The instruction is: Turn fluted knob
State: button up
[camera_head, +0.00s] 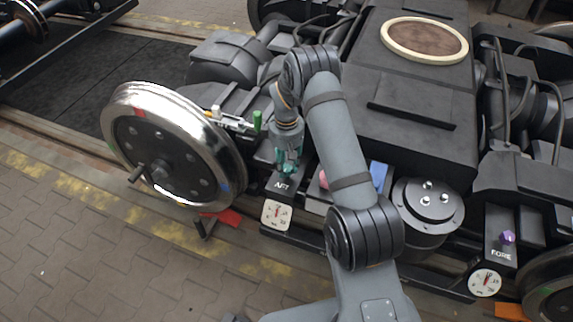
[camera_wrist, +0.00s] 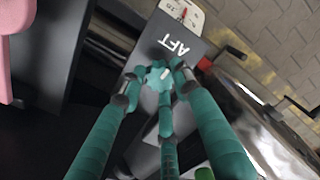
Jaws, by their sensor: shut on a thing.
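A small teal fluted knob (camera_wrist: 158,78) with a white pointer mark sits on the dark box labelled AFT (camera_wrist: 185,45). My gripper (camera_head: 288,170) is over this AFT box in the head view, and its teal fingers mostly hide the knob there. In the wrist view my gripper (camera_wrist: 158,80) has its fingertips closed around the knob's sides. A white dial gauge (camera_head: 277,214) with a red needle is on the front of the AFT box. A second box, labelled FORE, has a purple knob (camera_head: 508,237) and its own dial gauge (camera_head: 486,282).
A large steel wheel (camera_head: 236,165) stands left of my gripper, with a red chock (camera_head: 229,217) by its base. A green-ended part (camera_head: 257,121) is close behind the gripper. A blue block (camera_head: 378,176) and black cylinder (camera_head: 443,218) are to the right. Paving in front is open.

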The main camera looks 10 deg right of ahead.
aim_at(286, 168)
jog(key=shift+w+r, duration=0.1)
jog(key=shift+w, duration=0.15)
jog(key=o, duration=1.2)
jog(key=shift+s, duration=0.15)
jog(key=shift+c, duration=0.2)
notch_tip(286, 168, up, 12)
